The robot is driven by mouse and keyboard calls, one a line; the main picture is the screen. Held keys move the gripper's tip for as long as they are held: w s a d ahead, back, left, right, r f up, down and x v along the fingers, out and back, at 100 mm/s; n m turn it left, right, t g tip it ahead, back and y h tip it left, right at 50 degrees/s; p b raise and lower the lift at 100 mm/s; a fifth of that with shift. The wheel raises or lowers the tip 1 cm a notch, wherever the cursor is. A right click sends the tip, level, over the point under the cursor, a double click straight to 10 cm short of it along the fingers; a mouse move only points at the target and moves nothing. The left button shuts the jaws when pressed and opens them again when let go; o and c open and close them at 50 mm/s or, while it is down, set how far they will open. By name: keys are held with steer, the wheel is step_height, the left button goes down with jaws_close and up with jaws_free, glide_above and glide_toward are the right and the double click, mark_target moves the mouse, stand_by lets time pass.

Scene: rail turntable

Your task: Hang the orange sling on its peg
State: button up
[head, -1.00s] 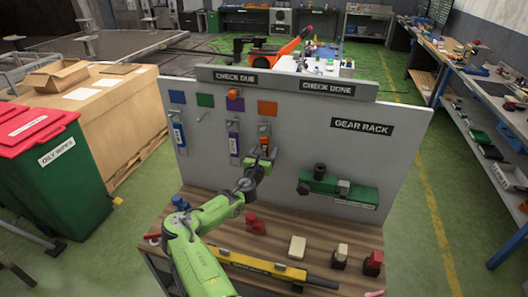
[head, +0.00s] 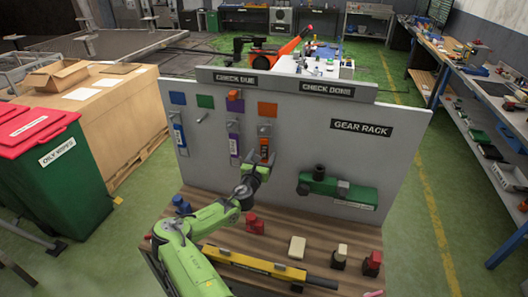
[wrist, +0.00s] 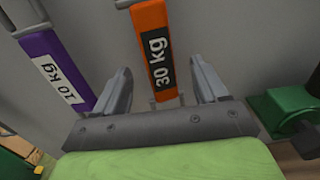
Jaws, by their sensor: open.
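The orange sling (head: 264,150) hangs on the grey board below the orange square (head: 267,109), its top at a grey peg (head: 264,129). My gripper (head: 259,167) is open just below and in front of the sling. In the wrist view my gripper's fingers (wrist: 160,72) stand apart, left and right of the sling's lower end, with gaps on both sides.
A purple sling (head: 234,146) marked 10 kg hangs to the left, and a blue one (head: 180,135) further left. A green device (head: 337,188) is mounted to the right.

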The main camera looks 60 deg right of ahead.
steer(key=s+a, duration=0.1)
steer(key=a, duration=0.6)
steer(key=shift+p, duration=0.4)
stand_by(0.6)
stand_by(0.5)
